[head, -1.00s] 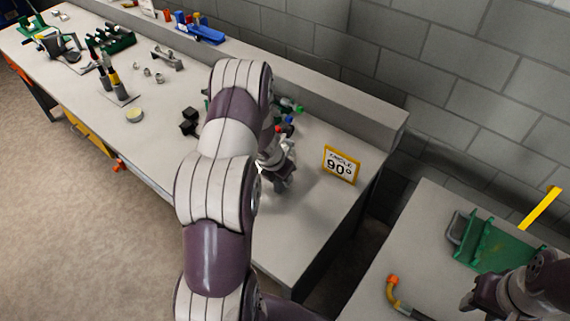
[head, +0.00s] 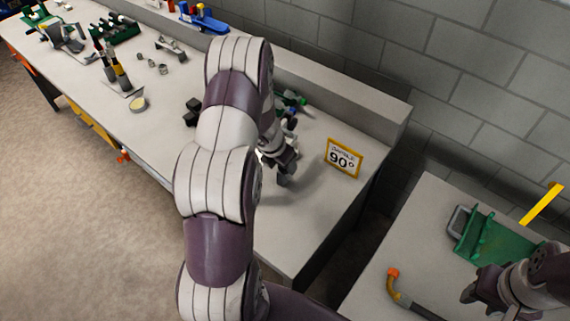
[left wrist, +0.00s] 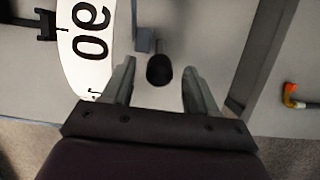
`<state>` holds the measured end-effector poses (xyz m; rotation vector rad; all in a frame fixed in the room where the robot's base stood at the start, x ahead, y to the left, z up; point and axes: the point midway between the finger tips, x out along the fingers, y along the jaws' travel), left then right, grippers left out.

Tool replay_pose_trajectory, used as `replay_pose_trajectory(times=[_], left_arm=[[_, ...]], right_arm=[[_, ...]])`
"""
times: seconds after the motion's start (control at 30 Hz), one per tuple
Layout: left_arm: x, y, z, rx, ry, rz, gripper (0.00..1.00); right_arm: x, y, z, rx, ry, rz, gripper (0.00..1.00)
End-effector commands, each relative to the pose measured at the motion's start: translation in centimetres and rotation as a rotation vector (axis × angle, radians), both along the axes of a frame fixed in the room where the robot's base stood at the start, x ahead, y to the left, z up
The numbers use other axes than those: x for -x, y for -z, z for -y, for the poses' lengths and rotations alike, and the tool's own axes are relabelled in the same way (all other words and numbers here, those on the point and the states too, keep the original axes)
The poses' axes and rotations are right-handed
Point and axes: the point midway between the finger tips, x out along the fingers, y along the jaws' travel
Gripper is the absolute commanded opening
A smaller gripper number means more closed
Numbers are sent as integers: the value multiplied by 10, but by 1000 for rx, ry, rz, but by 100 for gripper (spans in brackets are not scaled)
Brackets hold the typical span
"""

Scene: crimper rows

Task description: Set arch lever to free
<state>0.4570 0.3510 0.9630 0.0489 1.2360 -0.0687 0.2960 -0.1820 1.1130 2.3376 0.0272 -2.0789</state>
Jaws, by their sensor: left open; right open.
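In the left wrist view, a black round knob or handle end (left wrist: 159,70) shows between the open fingers of my left gripper (left wrist: 157,82), apart from both. It may be the arch lever's handle; a small grey piece (left wrist: 145,40) is just above it. A white round-edged plate marked 90 (left wrist: 88,40) is at upper left. In the head view my left gripper (head: 284,168) is low over the near end of the long bench, and my arm hides much of what is there. My right gripper (head: 482,290) is open and empty at lower right.
A yellow-framed 90° sign (head: 343,157) stands on the long bench (head: 290,235), right of my left gripper. Black blocks (head: 192,111) lie left of my arm. The right-hand table holds a green fixture (head: 490,240) and a hose with an orange end (head: 393,274).

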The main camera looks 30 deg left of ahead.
Motion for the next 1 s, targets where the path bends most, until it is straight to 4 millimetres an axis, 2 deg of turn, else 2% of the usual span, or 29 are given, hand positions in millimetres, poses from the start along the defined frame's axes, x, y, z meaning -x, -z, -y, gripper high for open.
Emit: replay_pose_trajectory(times=[0.03, 0.1, 0.3, 0.47, 1.0], left_arm=[[4, -20, -1, 0, -1, 2, 58], [10, -39, -1, -1, 0, 1, 58], [24, -76, -2, -2, -1, 1, 58], [28, -85, -2, -1, 0, 0, 58], [28, -84, -3, 10, -37, -1, 58]], right_arm=[[0, -10, 0, 0, 0, 0, 43], [0, -17, 0, 0, 0, 0, 43], [0, -31, 0, 0, 0, 0, 43], [0, -33, 0, 0, 0, 0, 43], [0, -33, 0, 0, 0, 0, 43]])
